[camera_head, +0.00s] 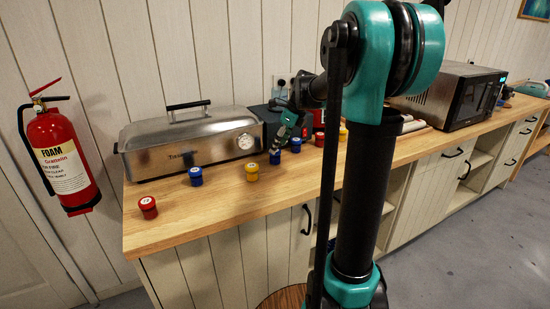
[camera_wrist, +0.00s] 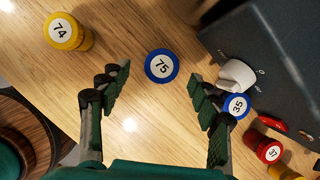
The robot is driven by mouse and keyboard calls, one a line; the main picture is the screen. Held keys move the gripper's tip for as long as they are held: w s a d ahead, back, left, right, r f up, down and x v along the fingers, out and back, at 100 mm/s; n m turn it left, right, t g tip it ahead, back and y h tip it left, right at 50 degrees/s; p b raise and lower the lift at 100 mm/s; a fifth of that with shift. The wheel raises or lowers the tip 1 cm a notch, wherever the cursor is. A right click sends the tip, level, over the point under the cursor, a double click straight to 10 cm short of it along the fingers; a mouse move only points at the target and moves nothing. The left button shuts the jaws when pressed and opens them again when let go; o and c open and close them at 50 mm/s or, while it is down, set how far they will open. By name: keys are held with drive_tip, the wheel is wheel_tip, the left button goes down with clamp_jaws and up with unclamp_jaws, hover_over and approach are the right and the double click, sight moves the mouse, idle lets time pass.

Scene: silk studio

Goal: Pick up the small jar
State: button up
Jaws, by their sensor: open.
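Several small jars with numbered lids stand in a row along the wooden counter. In the wrist view, a blue jar marked 75 (camera_wrist: 162,66) lies ahead, between the lines of my open fingers (camera_wrist: 157,78). A yellow jar marked 74 (camera_wrist: 62,32) is to its left; a blue jar marked 35 (camera_wrist: 236,105) is to its right, partly behind my right finger. In the head view, my gripper (camera_head: 281,136) is over the blue jar (camera_head: 275,157) just right of a yellow jar (camera_head: 252,172). Nothing is between the fingers.
A red jar (camera_head: 148,207) and another blue jar (camera_head: 195,176) stand farther left. A steel roaster (camera_head: 185,142) sits behind them. A dark appliance with a white knob (camera_wrist: 237,75) is close to the right finger. A microwave (camera_head: 460,95) stands farther right.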

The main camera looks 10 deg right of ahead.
sight(275, 157)
drive_tip(key=shift+x, duration=3)
drive_tip(key=shift+d, duration=0.1)
drive_tip(key=c, duration=1.3)
drive_tip(key=shift+r, duration=0.1)
